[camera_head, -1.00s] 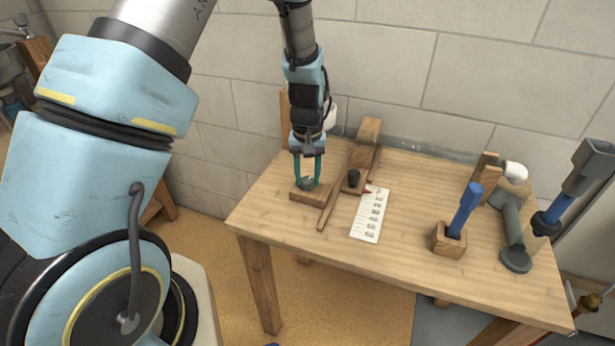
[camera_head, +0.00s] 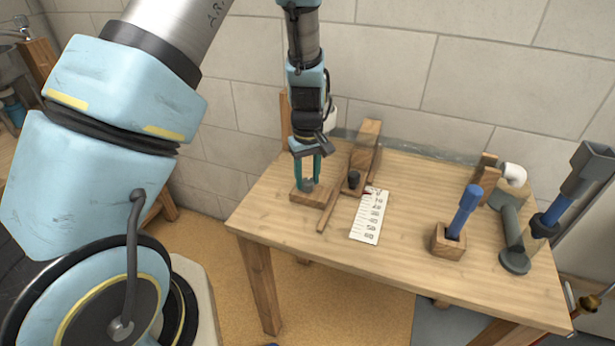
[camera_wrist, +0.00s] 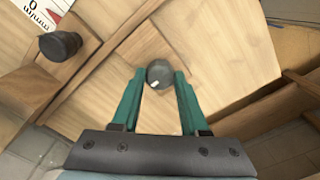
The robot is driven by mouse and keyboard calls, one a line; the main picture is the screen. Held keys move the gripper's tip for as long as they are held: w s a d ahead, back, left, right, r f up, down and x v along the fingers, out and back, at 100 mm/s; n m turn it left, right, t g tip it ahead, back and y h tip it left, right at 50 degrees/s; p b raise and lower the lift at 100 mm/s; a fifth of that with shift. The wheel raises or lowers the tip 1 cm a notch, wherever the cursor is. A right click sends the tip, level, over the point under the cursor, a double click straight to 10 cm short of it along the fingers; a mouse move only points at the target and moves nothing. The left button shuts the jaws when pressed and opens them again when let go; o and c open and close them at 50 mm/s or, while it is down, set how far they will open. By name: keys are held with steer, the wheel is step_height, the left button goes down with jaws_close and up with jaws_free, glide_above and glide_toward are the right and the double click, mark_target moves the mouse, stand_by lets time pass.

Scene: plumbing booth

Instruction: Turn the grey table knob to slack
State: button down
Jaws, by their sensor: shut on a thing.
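The grey knob (camera_head: 307,185) sits on a small wooden block (camera_head: 313,198) at the left of the workbench. In the wrist view the knob (camera_wrist: 159,73) is round and dark grey with a small white mark on its near side. My gripper (camera_head: 308,182) points down at it, with one green finger on each side. In the wrist view the fingertips of my gripper (camera_wrist: 160,76) are closed against the knob. A white scale card (camera_head: 370,217) with numbers lies to the right, with a small red mark at its upper end.
A dark knob (camera_head: 353,179) on a wooden slide and a long wooden strip (camera_head: 328,212) stand close to the right of my gripper. A blue-handled tool (camera_head: 465,208) in a wooden block and grey pipe pieces (camera_head: 512,232) are farther right. The front middle of the bench (camera_head: 400,255) is clear.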

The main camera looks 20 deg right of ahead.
mark_target(307, 181)
steer(key=shift+c, duration=2.1)
jaws_free()
step_height(307, 181, up, 11)
steer(key=b, duration=0.2)
steer(key=shift+f, duration=0.1)
steer(key=s+a+r+m, duration=0.1)
steer(key=s+a+r, duration=0.1)
steer(key=a, duration=1.3)
steer(key=s+a+r+t, duration=0.1)
steer(key=a+r, duration=0.1)
steer(key=a, duration=1.3)
steer(key=shift+s+r+m+t, duration=0.2)
steer(key=shift+s+m+t, duration=0.1)
steer(key=shift+s+m, duration=0.1)
